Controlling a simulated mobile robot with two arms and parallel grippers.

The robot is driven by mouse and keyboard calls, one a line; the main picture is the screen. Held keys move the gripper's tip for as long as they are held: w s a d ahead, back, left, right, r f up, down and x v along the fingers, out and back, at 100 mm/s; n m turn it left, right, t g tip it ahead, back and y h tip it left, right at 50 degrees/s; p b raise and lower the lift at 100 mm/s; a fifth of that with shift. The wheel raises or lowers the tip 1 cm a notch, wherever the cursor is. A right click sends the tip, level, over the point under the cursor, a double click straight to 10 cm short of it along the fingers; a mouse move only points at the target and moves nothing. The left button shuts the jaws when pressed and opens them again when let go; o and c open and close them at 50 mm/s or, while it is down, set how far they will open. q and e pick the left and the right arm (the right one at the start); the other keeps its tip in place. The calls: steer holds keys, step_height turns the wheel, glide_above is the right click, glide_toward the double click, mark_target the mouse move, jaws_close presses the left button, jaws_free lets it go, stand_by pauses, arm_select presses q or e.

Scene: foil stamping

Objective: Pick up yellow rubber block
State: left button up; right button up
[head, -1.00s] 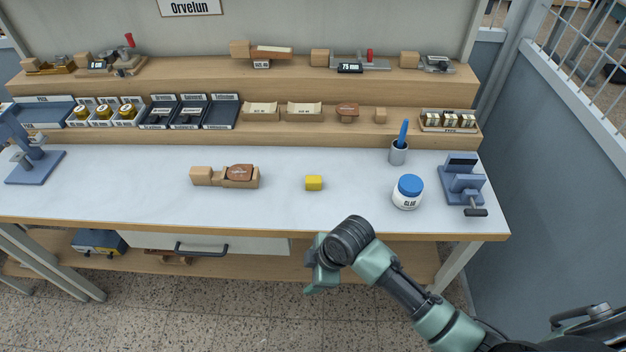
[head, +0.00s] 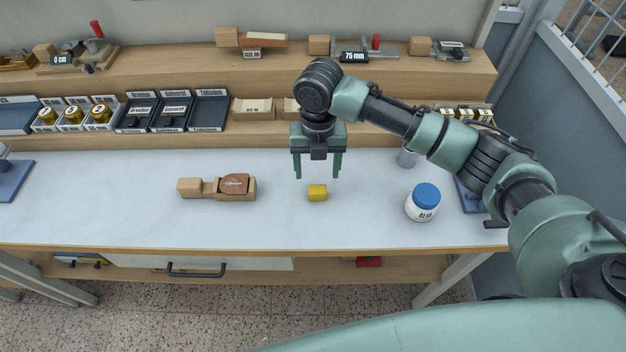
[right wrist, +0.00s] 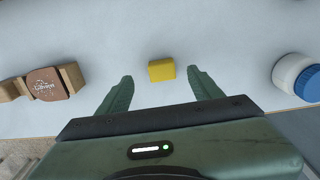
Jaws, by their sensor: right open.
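The yellow rubber block (head: 317,193) lies on the white bench top, near the middle. It also shows in the right wrist view (right wrist: 161,70), between and a little beyond my two fingertips. My right gripper (head: 318,176) points down above and just behind the block in the head view, open and empty, its fingers not touching it. The fingers of this gripper (right wrist: 160,76) are spread wider than the block in the right wrist view. My left gripper is not in view.
A wooden holder with a brown piece (head: 235,184) lies left of the block. Stepped wooden shelves (head: 180,88) with trays run along the back. The bench between is clear.

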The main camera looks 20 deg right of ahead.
mark_target(318, 189)
steer(key=shift+s+d+f, duration=0.1)
steer(key=shift+f, duration=0.15)
steer(key=shift+s+f+p, duration=0.3)
steer(key=shift+f+p, duration=0.05)
steer(key=shift+f, duration=0.25)
steer(key=shift+s+f+p, duration=0.25)
steer(key=shift+f+p, duration=0.1)
steer(key=shift+f, duration=0.25)
step_height(318, 189, down, 4)
steer(key=shift+w+r+p, duration=0.15)
steer(key=shift+p, duration=0.3)
steer(key=shift+f, duration=0.2)
jaws_close()
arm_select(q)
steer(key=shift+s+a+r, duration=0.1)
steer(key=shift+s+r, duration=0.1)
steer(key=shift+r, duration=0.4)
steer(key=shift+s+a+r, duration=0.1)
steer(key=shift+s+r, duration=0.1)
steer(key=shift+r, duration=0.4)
arm_select(e)
steer(key=shift+r, duration=0.1)
